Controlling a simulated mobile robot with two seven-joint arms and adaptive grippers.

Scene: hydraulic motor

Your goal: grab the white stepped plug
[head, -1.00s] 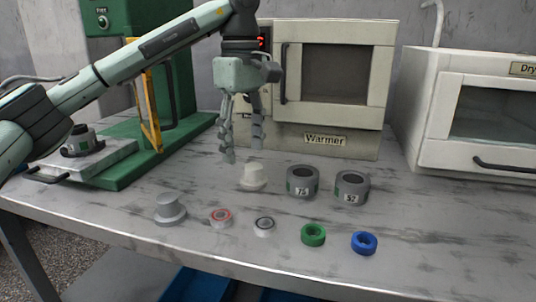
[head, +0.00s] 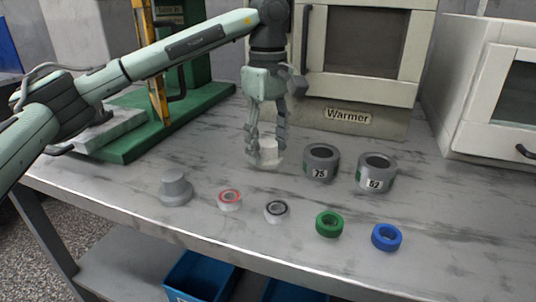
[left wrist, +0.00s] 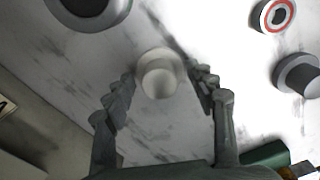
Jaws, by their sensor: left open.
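The white stepped plug (head: 268,154) stands upright on the grey table, partly hidden behind my left gripper's fingers in the head view. In the left wrist view the plug (left wrist: 160,76) shows from above, between and slightly beyond the fingertips. My left gripper (head: 266,150) points down over the plug with its fingers spread to either side. It is open, and in the left wrist view the fingers (left wrist: 166,92) stand apart from the plug. My right gripper is not in view.
A grey stepped plug (head: 176,190) stands to the front left. Red-marked (head: 230,199) and dark-marked rings (head: 276,211), a green ring (head: 329,224) and a blue ring (head: 387,237) line the front. Grey cylinders (head: 321,162) (head: 376,173) stand right. The warmer (head: 350,117) is behind.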

